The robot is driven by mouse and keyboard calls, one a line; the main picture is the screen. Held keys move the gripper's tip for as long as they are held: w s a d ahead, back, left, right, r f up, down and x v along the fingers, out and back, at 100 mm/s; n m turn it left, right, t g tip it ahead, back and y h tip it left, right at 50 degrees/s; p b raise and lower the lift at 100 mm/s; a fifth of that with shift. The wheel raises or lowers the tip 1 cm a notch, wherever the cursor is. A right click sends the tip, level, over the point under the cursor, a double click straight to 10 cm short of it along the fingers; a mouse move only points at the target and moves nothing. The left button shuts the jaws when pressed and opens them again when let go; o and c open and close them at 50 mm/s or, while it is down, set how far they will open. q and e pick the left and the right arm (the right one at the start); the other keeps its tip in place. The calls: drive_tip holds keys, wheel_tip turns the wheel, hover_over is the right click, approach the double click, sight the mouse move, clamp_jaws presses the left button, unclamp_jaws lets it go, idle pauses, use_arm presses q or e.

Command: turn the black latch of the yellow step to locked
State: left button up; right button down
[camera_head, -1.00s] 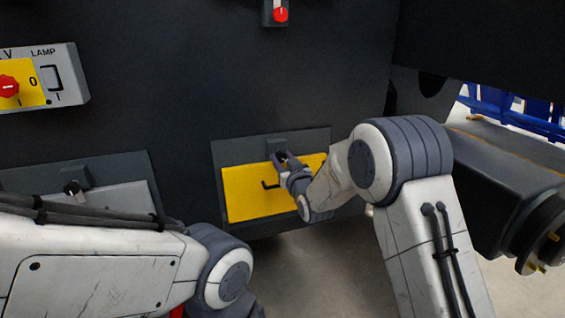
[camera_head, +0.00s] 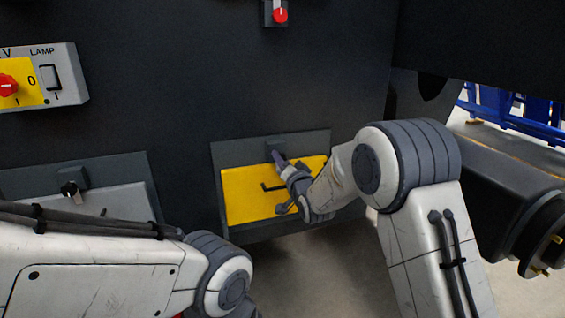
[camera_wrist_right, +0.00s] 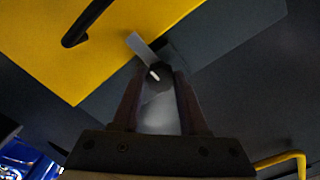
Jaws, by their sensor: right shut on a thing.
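The yellow step (camera_head: 245,196) is a yellow panel with a black handle (camera_head: 272,186), set in a dark frame low on the chassis wall. Its black latch is at the top edge, hidden by my right gripper (camera_head: 281,160) in the head view. In the right wrist view the black latch (camera_wrist_right: 158,75) is a dark knob with a white mark, between the fingertips of my right gripper (camera_wrist_right: 158,82), which is shut on it. A pale metal tab (camera_wrist_right: 141,48) at the knob points over the edge of the yellow panel. My left gripper is out of view.
A grey step (camera_head: 115,203) with its own black latch (camera_head: 71,188) is at left, partly behind my left arm. A switch box (camera_head: 68,78) and a red-knobbed switch (camera_head: 279,14) are higher on the wall. A dark beam with a hub (camera_head: 545,240) is at right.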

drive_tip(key=shift+m, duration=0.4)
drive_tip(key=shift+c, duration=2.1)
unclamp_jaws()
drive_tip(key=p+v, duration=0.1)
drive_tip(key=v, duration=0.9)
drive_tip(key=shift+s, duration=0.3)
drive_tip(key=shift+d, duration=0.1)
